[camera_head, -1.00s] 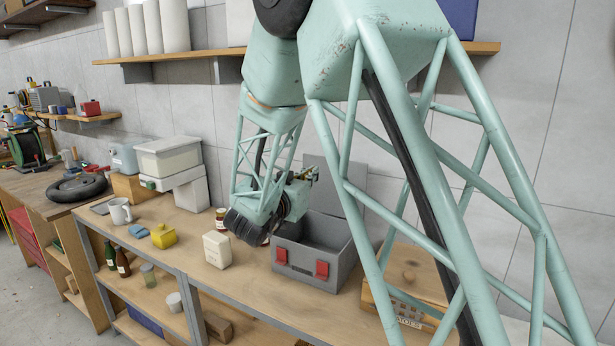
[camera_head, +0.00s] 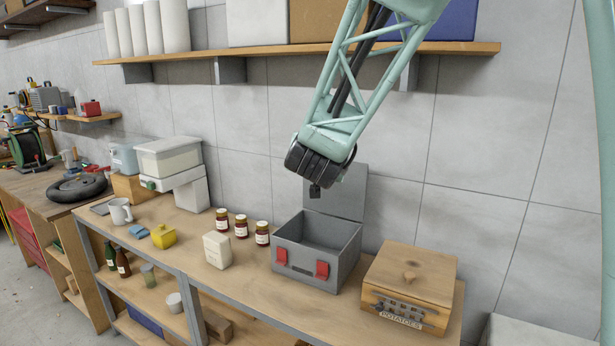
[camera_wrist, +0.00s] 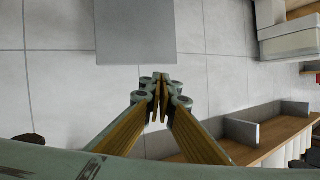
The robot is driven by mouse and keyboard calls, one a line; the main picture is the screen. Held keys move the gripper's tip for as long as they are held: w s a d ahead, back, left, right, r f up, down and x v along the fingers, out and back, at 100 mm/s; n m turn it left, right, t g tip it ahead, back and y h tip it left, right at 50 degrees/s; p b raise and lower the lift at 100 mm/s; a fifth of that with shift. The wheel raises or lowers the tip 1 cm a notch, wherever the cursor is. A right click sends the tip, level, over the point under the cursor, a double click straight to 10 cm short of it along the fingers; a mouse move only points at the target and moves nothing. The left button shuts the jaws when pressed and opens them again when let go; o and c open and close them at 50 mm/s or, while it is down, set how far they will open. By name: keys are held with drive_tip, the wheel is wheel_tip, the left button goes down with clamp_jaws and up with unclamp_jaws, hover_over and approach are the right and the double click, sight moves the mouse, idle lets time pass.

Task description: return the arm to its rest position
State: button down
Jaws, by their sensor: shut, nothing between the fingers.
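My arm (camera_head: 345,100) reaches down from the top of the head view, in front of the tiled wall. Its dark wrist end hangs above the open grey toolbox (camera_head: 300,272). My gripper shows in the wrist view (camera_wrist: 158,82), with its yellow-sided fingers drawn together and nothing between the tips. In the head view the fingers are mostly hidden behind the wrist.
The toolbox's raised lid (camera_head: 338,192) stands below my wrist. Three jars (camera_head: 241,226) and a wooden potato box (camera_head: 410,278) share the bench. A wall shelf (camera_head: 300,51) runs behind the arm. Bare wall surrounds the wrist.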

drive_tip(key=s+d+f+n+g, duration=0.1)
drive_tip(key=s+d, duration=0.5)
drive_tip(key=s, duration=1.3)
drive_tip(key=s+d+f+n+g, duration=0.1)
drive_tip(key=s+d+f+g, duration=0.2)
drive_tip(key=s, duration=1.6)
drive_tip(key=s+d+f+g, duration=0.2)
drive_tip(key=s+d+g, duration=0.4)
drive_tip(key=s, duration=1.3)
drive_tip(key=d, duration=0.3)
drive_tip(key=shift+s+f+n+y, duration=0.25)
drive_tip(key=shift+s+n+y, duration=0.05)
drive_tip(key=shift+s+n, duration=0.1)
